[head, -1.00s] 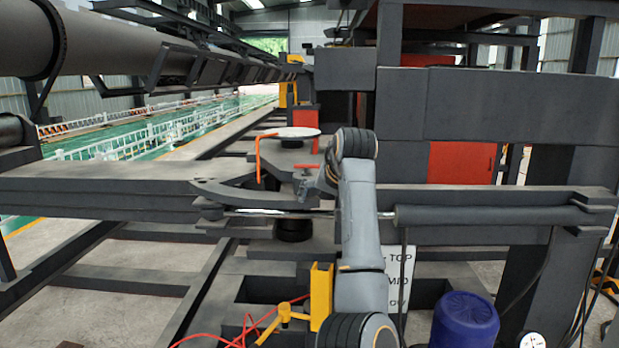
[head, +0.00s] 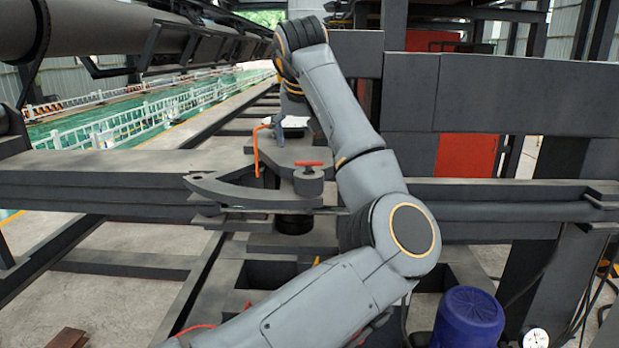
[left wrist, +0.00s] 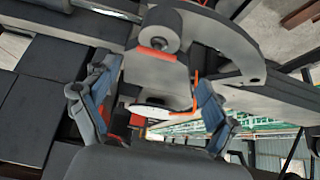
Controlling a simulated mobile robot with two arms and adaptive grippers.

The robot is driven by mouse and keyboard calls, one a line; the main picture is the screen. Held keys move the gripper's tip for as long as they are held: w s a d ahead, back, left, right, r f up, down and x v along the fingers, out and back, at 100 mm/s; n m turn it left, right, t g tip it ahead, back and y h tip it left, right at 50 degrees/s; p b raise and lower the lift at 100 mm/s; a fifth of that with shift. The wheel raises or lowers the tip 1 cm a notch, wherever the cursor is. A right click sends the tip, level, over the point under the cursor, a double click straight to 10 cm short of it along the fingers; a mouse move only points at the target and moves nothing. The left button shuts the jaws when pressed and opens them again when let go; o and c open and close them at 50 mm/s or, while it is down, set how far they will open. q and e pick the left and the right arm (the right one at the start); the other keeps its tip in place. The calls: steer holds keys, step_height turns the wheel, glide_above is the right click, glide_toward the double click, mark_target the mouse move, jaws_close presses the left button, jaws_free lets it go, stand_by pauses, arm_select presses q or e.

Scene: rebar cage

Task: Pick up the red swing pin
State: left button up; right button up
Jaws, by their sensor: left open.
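A red T-shaped pin handle (head: 308,163) lies across the top of a short dark cylinder (head: 308,184) near the curved dark arm plate. In the left wrist view the red pin (left wrist: 158,43) shows on the same cylinder, ahead of the fingertips. My left gripper (left wrist: 153,85) is open and empty; the pin is apart from its fingers. In the head view my left arm rises from the bottom and bends over to the back, and the gripper is mostly hidden near the white disc.
An orange-red bent rod (head: 257,150) stands left of the pin, and shows close to the right finger in the left wrist view (left wrist: 195,95). A white disc (left wrist: 155,112) lies behind. Large dark blocks stand right. A blue drum (head: 467,316) is at the lower right.

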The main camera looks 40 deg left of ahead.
mark_target(309, 173)
arm_select(q)
steer(key=p+x, duration=0.2)
steer(key=x, duration=0.1)
steer(key=p+x, duration=0.1)
steer(key=x, duration=0.2)
steer(key=shift+w+d+r+p, duration=0.1)
steer(key=shift+w+r+p, duration=0.05)
steer(key=shift+w+p, duration=0.2)
steer(key=shift+a+f, duration=0.2)
steer(key=shift+f, duration=0.1)
steer(key=shift+d+r, duration=0.1)
steer(key=c, duration=0.6)
jaws_close()
steer(key=shift+r, duration=0.1)
